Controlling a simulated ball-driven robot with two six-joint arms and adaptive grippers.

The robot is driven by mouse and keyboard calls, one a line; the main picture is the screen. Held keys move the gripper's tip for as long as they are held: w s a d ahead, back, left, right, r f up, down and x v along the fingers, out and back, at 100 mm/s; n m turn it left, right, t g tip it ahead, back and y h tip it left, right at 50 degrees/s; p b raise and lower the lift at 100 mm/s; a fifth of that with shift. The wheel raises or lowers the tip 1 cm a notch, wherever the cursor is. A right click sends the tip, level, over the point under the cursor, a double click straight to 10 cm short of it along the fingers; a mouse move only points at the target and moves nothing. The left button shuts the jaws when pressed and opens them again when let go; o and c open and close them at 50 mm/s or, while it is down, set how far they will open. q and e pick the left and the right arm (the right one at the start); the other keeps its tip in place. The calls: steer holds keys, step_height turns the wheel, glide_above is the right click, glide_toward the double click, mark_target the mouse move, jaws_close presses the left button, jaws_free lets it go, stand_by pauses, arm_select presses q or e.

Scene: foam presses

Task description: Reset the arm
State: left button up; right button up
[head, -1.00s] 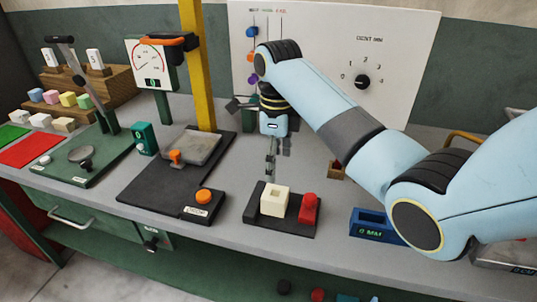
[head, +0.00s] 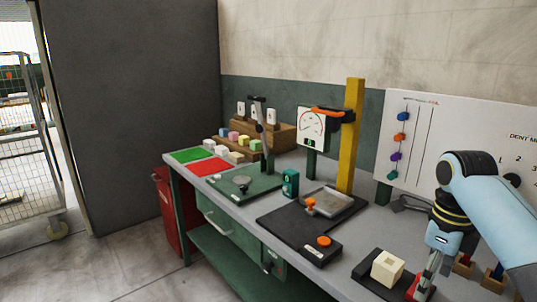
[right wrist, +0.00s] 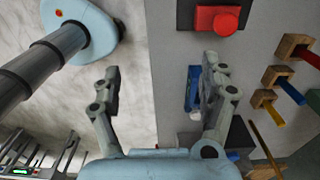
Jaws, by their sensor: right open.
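My right arm comes in from the right in the head view, pale blue with black bands. Its gripper (head: 430,274) points down at the lower right and overlaps the red block (head: 413,286) in the picture. In the right wrist view my right gripper (right wrist: 160,78) has its two fingers wide apart, with nothing held between them. The red block (right wrist: 217,20) shows there on its dark base, beyond the fingertips. A blue thing (right wrist: 193,88) lies partly hidden behind one finger. My left gripper is not in view.
A cream block (head: 387,267) sits on a dark base. Left of it are a black press (head: 285,222) with an orange knob (head: 324,241), a yellow post (head: 352,130) and a green lever press (head: 225,192). A white dent board (head: 440,115) stands behind. Floor at left is clear.

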steer(key=s+a+f+n+t, duration=0.1)
steer(key=s+f+n, duration=0.1)
steer(key=s+n, duration=0.5)
steer(key=s+a+f+n+t, duration=0.1)
steer(key=s+f+n, duration=0.1)
steer(key=s+n, duration=0.45)
steer(key=s+a+r+n+t+h, duration=0.1)
steer(key=s+r+n, duration=0.2)
steer(key=s+n, duration=0.35)
steer(key=s+r+n+t, duration=0.1)
steer(key=s+r+n, duration=0.2)
steer(key=s+n, duration=0.4)
step_height(320, 180, down, 33)
steer(key=d+n+g+b, duration=0.1)
steer(key=d+g+b, duration=0.1)
steer(key=b, duration=0.7)
arm_select(q)
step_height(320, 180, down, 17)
steer(key=b, duration=0.7)
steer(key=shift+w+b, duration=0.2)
steer(key=shift+b, duration=0.2)
arm_select(e)
steer(key=s+f, duration=1)
steer(key=f, duration=0.3)
steer(key=s+d+f+g, duration=0.1)
steer(key=s+f, duration=0.9)
steer(key=f, duration=0.3)
